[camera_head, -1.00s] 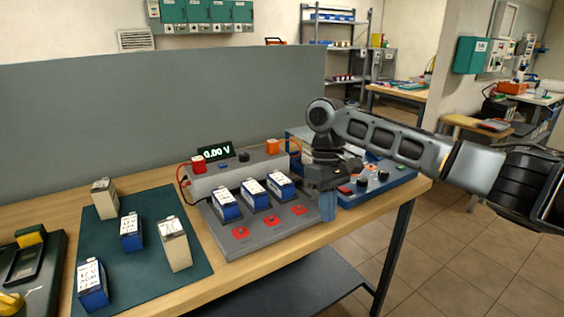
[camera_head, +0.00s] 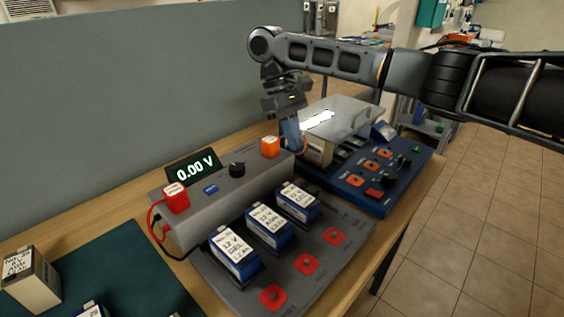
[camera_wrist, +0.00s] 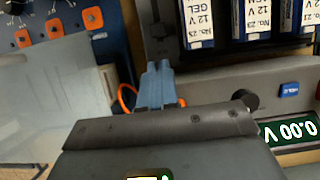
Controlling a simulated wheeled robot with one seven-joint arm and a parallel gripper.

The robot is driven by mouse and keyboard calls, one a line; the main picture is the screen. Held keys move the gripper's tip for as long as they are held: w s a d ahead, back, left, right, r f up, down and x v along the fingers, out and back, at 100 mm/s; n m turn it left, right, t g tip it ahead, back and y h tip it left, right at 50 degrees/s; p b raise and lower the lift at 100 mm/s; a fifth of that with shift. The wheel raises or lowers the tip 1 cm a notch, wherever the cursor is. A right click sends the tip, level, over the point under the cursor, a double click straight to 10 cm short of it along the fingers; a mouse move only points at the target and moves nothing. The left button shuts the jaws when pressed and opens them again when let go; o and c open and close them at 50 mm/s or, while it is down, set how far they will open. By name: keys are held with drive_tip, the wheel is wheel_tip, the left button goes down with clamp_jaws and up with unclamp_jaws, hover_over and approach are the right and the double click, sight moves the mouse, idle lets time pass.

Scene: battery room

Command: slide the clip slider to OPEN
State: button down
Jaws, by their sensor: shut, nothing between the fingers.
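My gripper (camera_head: 291,146) points down with its blue fingers together and nothing between them. It is over the gap between the grey meter (camera_head: 222,181) and the blue charger unit (camera_head: 350,187). It also shows in the wrist view (camera_wrist: 157,68). An orange clip (camera_head: 270,147) sits at the meter's right end, just left of my fingers; I cannot tell whether they touch. A red clip (camera_head: 176,198) sits at its left end. The meter display (camera_head: 192,167) reads 0.00 V. I cannot make out a slider labelled OPEN.
Three blue batteries (camera_head: 268,225) stand in a grey rack (camera_head: 335,262) with red squares in front. A clear lid (camera_head: 345,117) covers the back of the blue unit. A grey partition (camera_head: 120,90) stands behind. A green mat (camera_head: 130,262) lies at left.

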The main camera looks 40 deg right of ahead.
sight(313, 193)
drive_tip(key=shift+w, duration=0.4)
drive_tip(key=x, duration=1)
drive_tip(key=shift+s+p, duration=0.1)
drive_tip(key=shift+p, duration=0.25)
